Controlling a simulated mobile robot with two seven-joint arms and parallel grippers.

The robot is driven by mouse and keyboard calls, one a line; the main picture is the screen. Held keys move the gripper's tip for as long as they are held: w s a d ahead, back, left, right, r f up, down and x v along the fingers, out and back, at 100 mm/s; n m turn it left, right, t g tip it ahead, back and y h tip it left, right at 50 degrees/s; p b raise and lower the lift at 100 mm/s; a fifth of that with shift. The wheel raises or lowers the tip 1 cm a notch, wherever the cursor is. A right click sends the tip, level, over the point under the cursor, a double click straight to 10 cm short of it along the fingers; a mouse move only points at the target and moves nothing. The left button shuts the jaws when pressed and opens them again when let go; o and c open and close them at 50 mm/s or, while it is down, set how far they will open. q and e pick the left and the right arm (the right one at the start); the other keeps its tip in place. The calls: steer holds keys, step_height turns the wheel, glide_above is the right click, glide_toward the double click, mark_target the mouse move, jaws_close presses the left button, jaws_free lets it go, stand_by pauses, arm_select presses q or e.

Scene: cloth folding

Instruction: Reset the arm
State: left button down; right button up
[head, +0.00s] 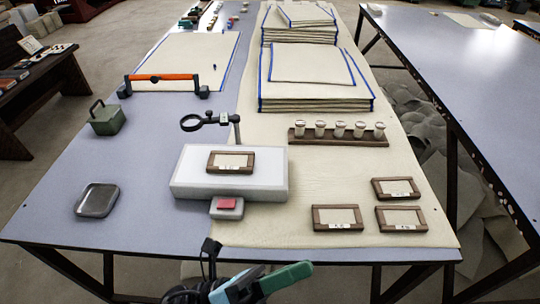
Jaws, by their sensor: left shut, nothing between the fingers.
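My left gripper (272,283) shows at the bottom edge of the head view, a little right of centre. It has green and pale teal parts and a dark body with cables, and is partly cut off by the frame. It is shut and holds nothing. It is in front of the table's (60,215) near edge, apart from the things on the table. My right gripper is not in view.
A white box (186,180) carries a wood-framed sample (231,162), with a small red-topped block (227,207) before it. Several framed samples (337,218) lie at right, a metal dish (97,200) at left. Cloth stacks (315,92) stand farther back.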

arm_select(q)
steer(key=a+f+n+t+y, duration=0.6)
steer(key=f+n, duration=0.3)
steer(key=n, duration=0.4)
steer(key=a+f+n+t+y, duration=0.4)
steer(key=a+f+n+y, duration=0.2)
steer(key=f+n+y, duration=0.5)
steer(key=s+a+f+n+g+y, duration=0.1)
steer(key=s+a+f+n+g, duration=0.3)
steer(key=s, duration=0.3)
steer(key=s+a+f+n+g+y+p, duration=0.1)
steer(key=s+a+f+n+y, duration=0.15)
steer(key=s+f+n, duration=0.35)
steer(key=s+a+f+n+g, duration=0.3)
steer(key=s+a+f+n, duration=0.1)
steer(key=s, duration=0.4)
steer(key=w+r+t+p, duration=0.2)
steer(key=w+r+p, duration=0.4)
steer(key=r+p, duration=0.5)
steer(key=shift+a+r+m, duration=0.3)
steer(key=shift+a+r, duration=0.15)
steer(key=shift+r, duration=0.4)
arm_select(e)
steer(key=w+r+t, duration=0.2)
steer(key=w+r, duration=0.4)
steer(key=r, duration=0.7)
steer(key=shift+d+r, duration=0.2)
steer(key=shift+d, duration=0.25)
